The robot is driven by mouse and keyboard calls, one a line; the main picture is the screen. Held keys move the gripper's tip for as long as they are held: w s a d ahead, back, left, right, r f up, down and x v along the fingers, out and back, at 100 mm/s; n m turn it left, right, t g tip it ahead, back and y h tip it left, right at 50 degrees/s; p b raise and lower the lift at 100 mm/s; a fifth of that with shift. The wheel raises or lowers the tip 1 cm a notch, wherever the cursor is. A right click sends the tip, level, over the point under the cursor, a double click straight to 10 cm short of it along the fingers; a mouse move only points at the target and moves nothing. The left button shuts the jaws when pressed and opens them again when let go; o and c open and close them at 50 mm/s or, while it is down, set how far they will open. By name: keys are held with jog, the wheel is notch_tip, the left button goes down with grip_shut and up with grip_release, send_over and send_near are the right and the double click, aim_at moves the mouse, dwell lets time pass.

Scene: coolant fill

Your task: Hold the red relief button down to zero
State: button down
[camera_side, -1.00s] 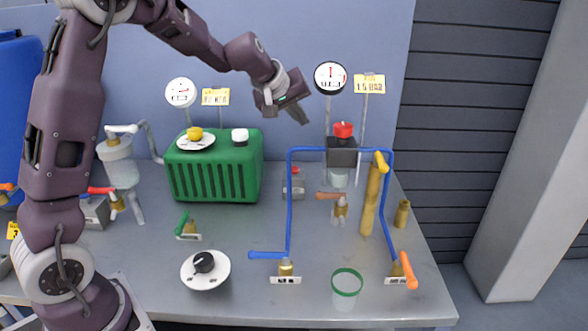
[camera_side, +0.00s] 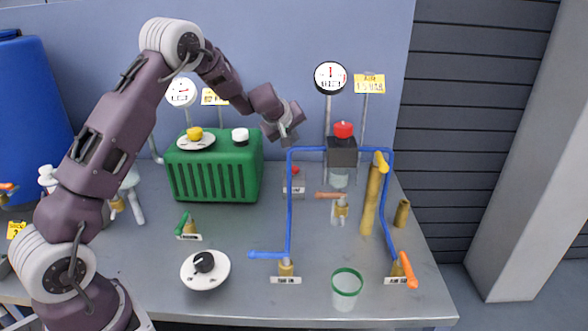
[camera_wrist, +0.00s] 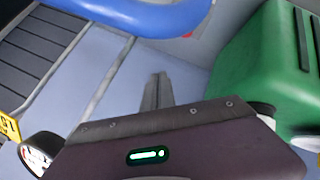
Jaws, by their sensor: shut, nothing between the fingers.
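Two red parts show in the side view. A small red button (camera_side: 295,170) sits on a grey labelled box (camera_side: 293,184) behind the blue pipe, and a larger red cap (camera_side: 343,129) tops a black block (camera_side: 342,152). I cannot tell from the pictures which is the relief button. A round white gauge (camera_side: 331,78) with a red needle stands behind; its reading is too small to tell. My gripper (camera_side: 285,135) is shut and empty, above the small red button and left of the red cap, touching neither. Its fingers show in the wrist view (camera_wrist: 158,92).
A blue pipe frame (camera_side: 289,205) rises in front of the grey box; it crosses the wrist view's top (camera_wrist: 150,15). The green tank (camera_side: 213,168) with yellow and white caps stands left of my gripper. A green-rimmed cup (camera_side: 346,291) stands at the front.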

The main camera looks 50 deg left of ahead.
aim_at(293, 170)
jog(key=shift+f, duration=3.6)
jog(key=shift+f, duration=0.1)
jog(key=shift+f, duration=0.3)
jog(key=shift+f, duration=0.55)
dwell(0.6)
dwell(1.6)
jog(key=shift+r, duration=0.95)
jog(key=shift+r, duration=0.1)
jog(key=shift+r, duration=2.45)
